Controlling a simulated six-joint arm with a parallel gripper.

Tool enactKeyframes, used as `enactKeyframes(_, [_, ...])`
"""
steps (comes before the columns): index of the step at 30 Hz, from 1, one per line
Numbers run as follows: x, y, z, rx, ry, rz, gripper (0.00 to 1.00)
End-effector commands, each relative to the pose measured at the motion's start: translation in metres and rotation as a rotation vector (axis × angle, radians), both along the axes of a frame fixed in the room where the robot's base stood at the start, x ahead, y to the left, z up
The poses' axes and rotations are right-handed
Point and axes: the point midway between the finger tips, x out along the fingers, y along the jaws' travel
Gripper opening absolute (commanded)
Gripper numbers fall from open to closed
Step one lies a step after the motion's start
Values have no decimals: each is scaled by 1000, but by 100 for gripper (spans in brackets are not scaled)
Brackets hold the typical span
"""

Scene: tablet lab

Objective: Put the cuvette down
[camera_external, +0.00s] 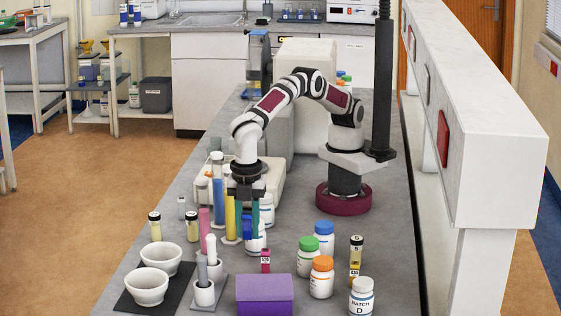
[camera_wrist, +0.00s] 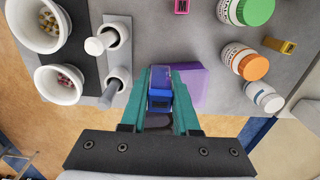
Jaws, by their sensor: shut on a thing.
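My gripper (camera_external: 247,232) points down over the bench, its teal fingers shut on a blue cuvette (camera_external: 247,226). In the wrist view the blue cuvette (camera_wrist: 160,98) sits between the fingers (camera_wrist: 160,75), with a clear part above its blue part. The purple box (camera_external: 265,294) stands on the bench in front of the gripper; in the wrist view the box (camera_wrist: 193,82) shows partly behind the fingers. The cuvette's lower end and any contact with the bench are not clear.
White bowls (camera_external: 148,286) and mortars with pestles (camera_external: 204,292) stand left. Capped bottles (camera_external: 321,278) and a yellow-marked cuvette (camera_external: 354,273) stand right. A pink-marked cuvette (camera_external: 265,261) is behind the box. Tall coloured cylinders (camera_external: 218,190) stand close to the gripper's left.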

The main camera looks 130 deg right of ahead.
Motion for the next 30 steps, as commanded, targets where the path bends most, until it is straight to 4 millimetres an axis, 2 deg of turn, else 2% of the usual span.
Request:
enactKeyframes(1, [1, 14, -9, -1, 2, 3, 0])
enactKeyframes(3, [2, 29, -19, 0, 0, 2, 0])
enactKeyframes(6, [3, 42, -26, 0, 0, -1, 0])
enactKeyframes(13, [2, 46, -64, -1, 1, -1, 0])
enactKeyframes(24, [3, 45, -70, 1, -1, -2, 0])
enactKeyframes(25, [3, 45, -70, 1, -1, -2, 35])
enactKeyframes(29, [3, 45, -70, 1, -1, -1, 58])
enactKeyframes(30, [3, 45, -70, 1, -1, -1, 59])
